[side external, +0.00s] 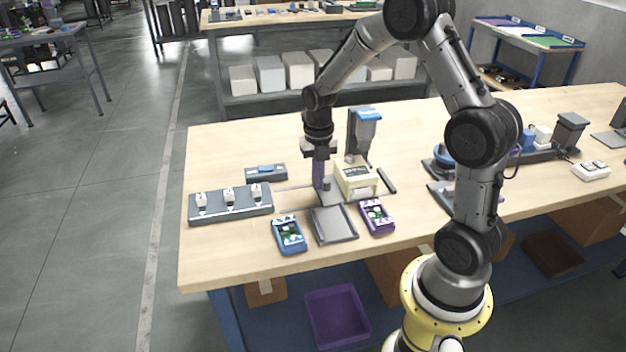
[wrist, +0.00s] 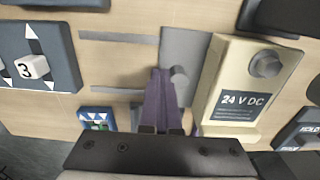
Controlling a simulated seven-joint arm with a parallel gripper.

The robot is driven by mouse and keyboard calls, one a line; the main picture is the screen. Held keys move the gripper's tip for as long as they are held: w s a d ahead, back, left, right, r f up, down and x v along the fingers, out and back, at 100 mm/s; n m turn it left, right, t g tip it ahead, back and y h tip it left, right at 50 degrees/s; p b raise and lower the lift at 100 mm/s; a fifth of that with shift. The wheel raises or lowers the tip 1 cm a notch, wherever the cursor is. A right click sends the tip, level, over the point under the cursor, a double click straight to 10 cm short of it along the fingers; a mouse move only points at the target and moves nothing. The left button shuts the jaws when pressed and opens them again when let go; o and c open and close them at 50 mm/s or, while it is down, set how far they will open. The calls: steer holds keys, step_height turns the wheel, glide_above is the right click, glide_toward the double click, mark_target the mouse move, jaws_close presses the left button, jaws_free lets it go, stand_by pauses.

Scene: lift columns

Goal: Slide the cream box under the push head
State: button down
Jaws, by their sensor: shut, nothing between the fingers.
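The cream box (side external: 355,180) stands on the table in front of a dark upright column. It also shows in the wrist view (wrist: 218,88), with a "24 V DC" label and a round grey knob. A grey head with a blue cap (side external: 367,128), seemingly the push head, hangs on the column behind the box. My gripper (side external: 319,186) is shut and empty, its purple fingers pointing down just left of the box. In the wrist view the fingers (wrist: 162,100) are over the edge of a grey plate (wrist: 183,50), with a narrow gap to the box.
A grey tray (side external: 333,225) lies in front, between a blue device (side external: 289,236) and a purple device (side external: 377,217). A dark panel with white switches (side external: 230,203) lies left. A dark bar (side external: 386,181) lies right of the box. The table's left rear is clear.

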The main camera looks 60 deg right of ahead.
mark_target(331, 177)
steer(key=shift+s+d, duration=1.2)
steer(key=shift+w+a, duration=0.2)
steer(key=shift+r, duration=3)
